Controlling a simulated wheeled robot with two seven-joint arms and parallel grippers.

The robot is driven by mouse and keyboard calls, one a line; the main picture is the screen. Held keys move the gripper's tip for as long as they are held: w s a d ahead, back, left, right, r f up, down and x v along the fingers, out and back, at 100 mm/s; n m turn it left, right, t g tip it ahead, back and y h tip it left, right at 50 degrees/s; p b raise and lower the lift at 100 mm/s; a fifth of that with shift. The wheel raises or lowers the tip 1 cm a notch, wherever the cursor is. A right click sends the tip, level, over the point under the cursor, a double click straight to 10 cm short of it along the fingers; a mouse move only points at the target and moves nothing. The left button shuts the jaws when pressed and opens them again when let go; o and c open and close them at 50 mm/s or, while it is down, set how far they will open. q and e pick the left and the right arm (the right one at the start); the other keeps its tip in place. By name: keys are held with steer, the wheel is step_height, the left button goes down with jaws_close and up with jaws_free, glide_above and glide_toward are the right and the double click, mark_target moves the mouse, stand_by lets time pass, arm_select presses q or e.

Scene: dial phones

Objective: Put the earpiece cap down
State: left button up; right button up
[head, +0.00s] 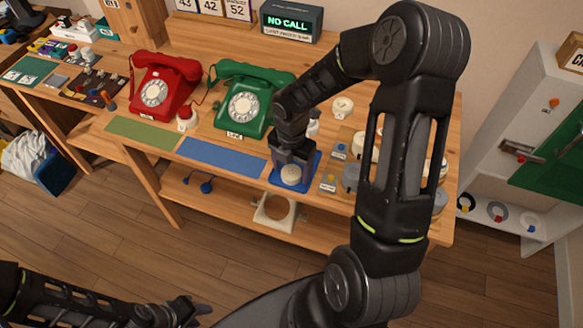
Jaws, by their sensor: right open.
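A round cream cap (291,175), which looks like the earpiece cap, sits at the small blue tray (308,169) near the table's front edge. My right gripper (291,168) points down at the cap with its jaws open, close around or just above it. The fingers partly hide the cap's far side, and I cannot tell whether they touch it. My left gripper (198,311) is low at the bottom left, away from the table; its jaws are too dark and small to read.
A red phone (165,84) and a green phone (246,100) stand left of the tray, behind a green mat (143,134) and a blue mat (222,157). A "NO CALL" display (291,20) stands behind. Round parts crowd the right, partly hidden by my arm. The blue mat is clear.

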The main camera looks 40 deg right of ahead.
mark_target(291, 172)
step_height(291, 172, up, 12)
stand_by(0.4)
steer(key=shift+f, duration=0.1)
stand_by(0.6)
steer(key=s+a+f+m+y, duration=0.2)
steer(key=a+f+m, duration=0.4)
steer(key=a+f, duration=0.3)
steer(key=s+a+f+m+y, duration=0.2)
steer(key=a+f+m, duration=0.4)
steer(key=a+f, duration=0.3)
steer(key=s+a+f+m, duration=0.6)
steer(key=s+f+m, duration=0.3)
steer(key=s+m, duration=0.2)
steer(key=shift+a+m, duration=0.3)
steer(key=shift+m, duration=0.5)
